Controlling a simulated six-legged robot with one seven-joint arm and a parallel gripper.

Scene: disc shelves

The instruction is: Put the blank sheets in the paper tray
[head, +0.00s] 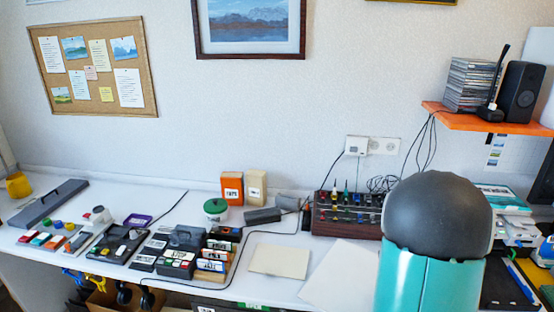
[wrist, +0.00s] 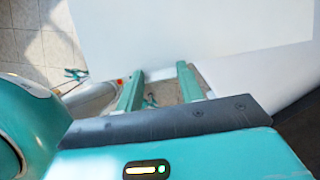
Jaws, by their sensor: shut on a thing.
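The blank sheets (head: 338,276) show as a large white rectangle at the front edge of the table in the head view, partly hidden behind my arm. In the wrist view the blank sheets (wrist: 190,30) fill the upper middle, beyond the fingers. My gripper is hidden behind my arm in the head view. I cannot clearly make out the paper tray.
A cream sheet (head: 279,261) lies on the table left of the white sheets. A dark mixer box (head: 345,214) with coloured knobs stands behind. White devices (head: 518,230) stand right of my arm, partly hidden. Several disc boxes and small items crowd the left. An orange shelf (head: 480,121) juts out above.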

